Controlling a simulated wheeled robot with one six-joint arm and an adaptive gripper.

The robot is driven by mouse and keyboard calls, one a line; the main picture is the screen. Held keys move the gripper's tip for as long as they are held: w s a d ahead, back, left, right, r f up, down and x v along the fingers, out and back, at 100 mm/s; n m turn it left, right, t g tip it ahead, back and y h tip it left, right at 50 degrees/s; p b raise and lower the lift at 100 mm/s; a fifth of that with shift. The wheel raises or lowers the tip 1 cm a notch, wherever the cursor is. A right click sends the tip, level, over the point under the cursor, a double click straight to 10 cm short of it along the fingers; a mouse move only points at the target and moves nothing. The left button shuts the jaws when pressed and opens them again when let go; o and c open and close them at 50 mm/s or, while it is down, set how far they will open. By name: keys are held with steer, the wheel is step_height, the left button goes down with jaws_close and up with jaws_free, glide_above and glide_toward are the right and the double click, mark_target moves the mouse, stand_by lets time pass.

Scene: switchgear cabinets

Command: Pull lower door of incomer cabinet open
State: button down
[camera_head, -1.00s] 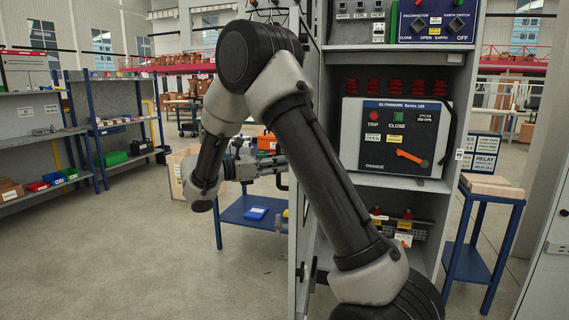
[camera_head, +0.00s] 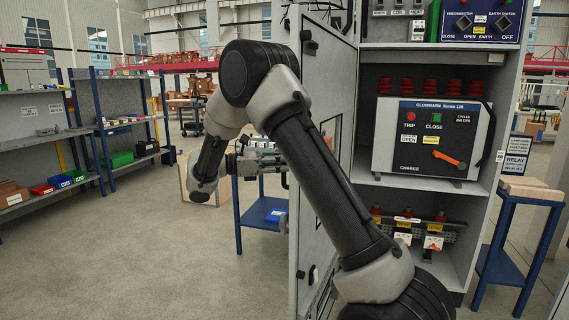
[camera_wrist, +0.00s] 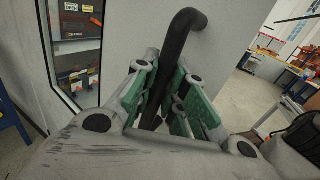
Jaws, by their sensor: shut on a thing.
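The incomer cabinet's grey lower door (camera_head: 308,110) stands swung open at the left of the cabinet, showing the face turned toward the cabinet, with a window in it. In the wrist view the door's outer face (camera_wrist: 225,60) fills the middle, with the window (camera_wrist: 75,45) at left. My gripper (camera_head: 280,160) is on the door's left side, partly hidden behind my arm. In the wrist view my gripper (camera_wrist: 172,100) is shut on the black bar handle (camera_wrist: 180,40), with green pads on either side.
The open cabinet holds a breaker unit (camera_head: 431,140) with red and green buttons. A blue stand (camera_head: 505,235) is at its right. A blue table (camera_head: 262,212) stands behind the door. Shelves (camera_head: 40,150) line the left; the floor between is clear.

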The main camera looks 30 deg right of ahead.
steer(key=shift+s+a+f, duration=0.1)
steer(key=c, duration=1.5)
jaws_free()
steer(key=shift+o, duration=0.2)
